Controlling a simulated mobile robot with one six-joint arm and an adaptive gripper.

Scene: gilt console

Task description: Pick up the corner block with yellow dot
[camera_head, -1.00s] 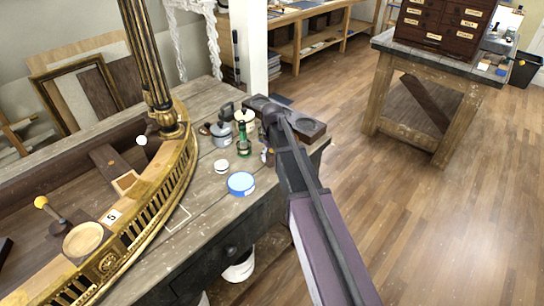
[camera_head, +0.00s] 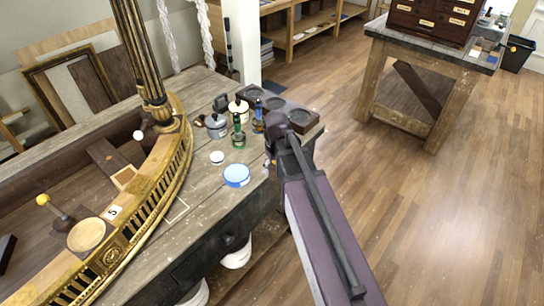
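A dark brown wooden block (camera_head: 62,222) lies inside the gilt console frame at the left. A thin rod with a yellow ball (camera_head: 43,200) at its end rises from it. This is the only yellow mark I see on a block; whether it is the corner block is unclear. My gripper (camera_head: 271,150) is at the far end of my purple-grey arm, over the bench's right edge, well right of the block. It is small and mostly hidden behind the arm, so its fingers cannot be made out.
The gilt console (camera_head: 168,180) with its fluted column stands on a wooden bench (camera_head: 205,205). Open wood floor lies right of the bench.

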